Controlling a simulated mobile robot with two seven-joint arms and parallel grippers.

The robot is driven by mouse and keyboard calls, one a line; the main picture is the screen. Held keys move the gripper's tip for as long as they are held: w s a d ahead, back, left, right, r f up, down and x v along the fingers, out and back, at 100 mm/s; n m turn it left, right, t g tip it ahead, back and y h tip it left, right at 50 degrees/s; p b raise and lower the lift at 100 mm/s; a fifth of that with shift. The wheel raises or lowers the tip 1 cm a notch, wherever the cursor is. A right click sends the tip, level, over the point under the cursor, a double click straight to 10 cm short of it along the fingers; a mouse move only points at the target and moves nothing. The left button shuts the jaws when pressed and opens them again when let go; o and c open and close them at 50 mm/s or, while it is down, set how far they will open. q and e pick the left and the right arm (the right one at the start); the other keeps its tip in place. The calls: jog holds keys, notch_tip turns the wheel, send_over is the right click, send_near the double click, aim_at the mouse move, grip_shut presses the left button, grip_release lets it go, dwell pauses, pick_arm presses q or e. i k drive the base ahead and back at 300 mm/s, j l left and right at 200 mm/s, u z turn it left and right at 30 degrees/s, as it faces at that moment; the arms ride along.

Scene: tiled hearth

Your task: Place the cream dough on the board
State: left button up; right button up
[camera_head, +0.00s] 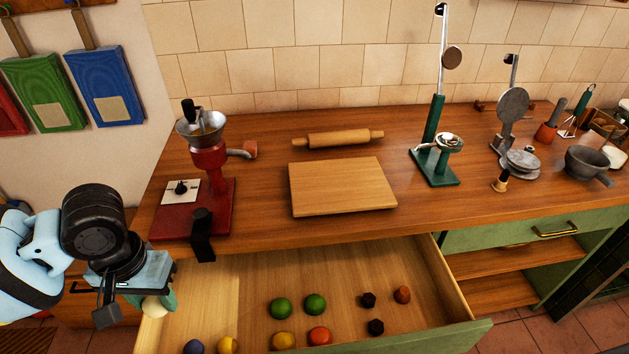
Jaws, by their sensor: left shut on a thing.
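The cream dough (153,308) is a small pale ball at the lower left, partly hidden by the gripper. My left gripper (141,303) is shut on it, above the left end of the open drawer. The board (342,187) is a flat, light wooden rectangle lying on the countertop, with nothing on it. It is to the right of and farther back than my left gripper. My right gripper is not in view.
The open drawer (250,310) holds several coloured balls, including green (280,308) and orange (320,336) ones. A red grinder (208,165) stands left of the board, a rolling pin (338,139) lies behind it, and a green press (434,160) stands to its right.

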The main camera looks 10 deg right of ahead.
aim_at(339, 182)
jog(key=k+l, duration=0.1)
jog(key=l, duration=0.9)
jog(key=i+l, duration=0.1)
jog(key=l, duration=0.3)
jog(key=i+l+u, duration=0.1)
jog(key=l, duration=0.3)
jog(key=i+l+u, duration=0.1)
jog(key=i+l, duration=0.45)
jog(key=l, duration=0.15)
